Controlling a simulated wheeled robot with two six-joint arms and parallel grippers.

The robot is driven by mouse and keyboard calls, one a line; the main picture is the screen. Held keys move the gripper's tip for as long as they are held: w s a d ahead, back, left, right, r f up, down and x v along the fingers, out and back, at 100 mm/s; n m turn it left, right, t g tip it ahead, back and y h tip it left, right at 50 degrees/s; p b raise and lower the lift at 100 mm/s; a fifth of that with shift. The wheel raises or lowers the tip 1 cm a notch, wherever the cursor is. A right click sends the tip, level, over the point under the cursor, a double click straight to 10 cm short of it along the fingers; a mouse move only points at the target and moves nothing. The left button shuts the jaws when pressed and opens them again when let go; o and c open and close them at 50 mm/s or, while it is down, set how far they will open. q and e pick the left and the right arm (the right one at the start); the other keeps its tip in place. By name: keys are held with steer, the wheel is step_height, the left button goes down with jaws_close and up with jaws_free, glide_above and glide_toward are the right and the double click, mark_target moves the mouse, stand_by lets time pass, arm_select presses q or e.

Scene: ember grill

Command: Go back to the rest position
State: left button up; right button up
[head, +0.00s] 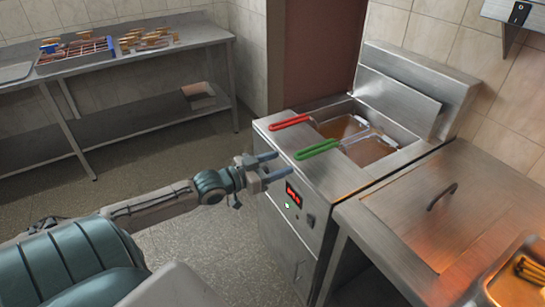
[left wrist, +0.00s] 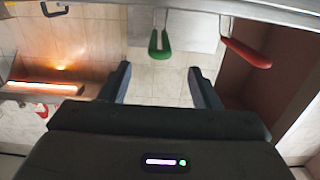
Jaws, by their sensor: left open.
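My left gripper (head: 264,168) is open and empty in front of the steel fryer (head: 275,155), near its upper front edge. Its two open fingers (left wrist: 160,85) also show in the left wrist view, with nothing between them. The red basket handle (head: 290,122) and the green basket handle (head: 317,149) reach over the front of the fryer top, beyond the gripper. In the left wrist view the green handle (left wrist: 160,45) and the red handle (left wrist: 246,52) show beyond the fingers, apart from them. My right gripper is not in view.
A steel counter with a lid (head: 440,205) and a tray of golden food (head: 515,285) stands at the right. A steel table (head: 205,34) with a rack and several small items stands at the back left. The floor (head: 170,140) between is clear.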

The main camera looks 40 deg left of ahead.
arm_select(q)
steer(key=shift+s+a+p, duration=0.15)
steer(key=shift+s+p, duration=0.25)
steer(key=shift+s, duration=0.15)
